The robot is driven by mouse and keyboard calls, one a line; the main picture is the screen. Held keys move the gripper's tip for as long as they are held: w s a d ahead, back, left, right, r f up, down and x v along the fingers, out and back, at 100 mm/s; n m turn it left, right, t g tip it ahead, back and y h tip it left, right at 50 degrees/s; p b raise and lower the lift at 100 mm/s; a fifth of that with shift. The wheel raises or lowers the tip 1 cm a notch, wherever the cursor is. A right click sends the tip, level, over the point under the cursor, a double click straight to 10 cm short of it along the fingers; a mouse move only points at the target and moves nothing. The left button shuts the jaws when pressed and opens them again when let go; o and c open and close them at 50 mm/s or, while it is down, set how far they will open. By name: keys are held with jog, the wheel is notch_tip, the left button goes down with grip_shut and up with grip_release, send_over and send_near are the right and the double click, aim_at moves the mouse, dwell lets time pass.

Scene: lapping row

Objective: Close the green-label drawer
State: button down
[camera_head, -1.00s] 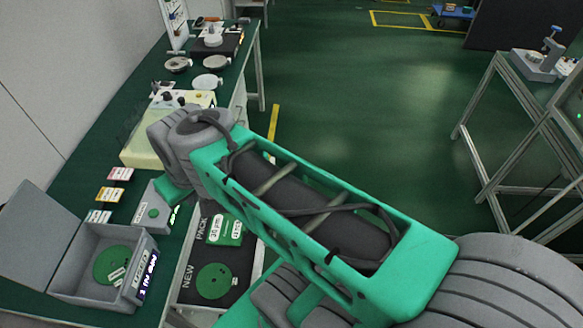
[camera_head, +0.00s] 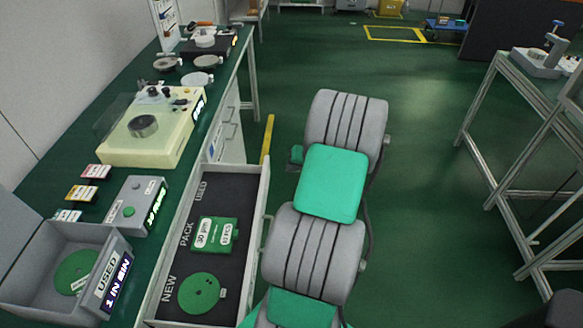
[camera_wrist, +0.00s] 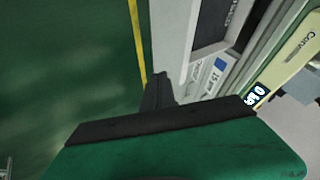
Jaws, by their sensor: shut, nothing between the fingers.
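An open drawer (camera_head: 264,190) juts out from under the bench in the head view. Its dark insert reads USED, PACK and NEW, with a green pack (camera_head: 216,234) and a green disc (camera_head: 199,293) inside. A green label on the drawer's front cannot be made out.
The green bench holds a grey open box (camera_head: 30,288), a grey button box (camera_head: 130,205) and a cream machine (camera_head: 160,150). Handled drawers (camera_head: 230,135) lie beyond the open one. A metal frame table (camera_head: 490,110) stands at right. The floor between is clear.

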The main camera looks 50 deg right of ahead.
aim_at(267, 174)
jog(key=w+a+f, duration=0.2)
jog(key=w+f, duration=0.2)
jog(key=w, duration=0.2)
jog(key=shift+w+a+f, duration=0.2)
jog(key=shift+w+f, duration=0.05)
jog(key=shift+w, duration=0.05)
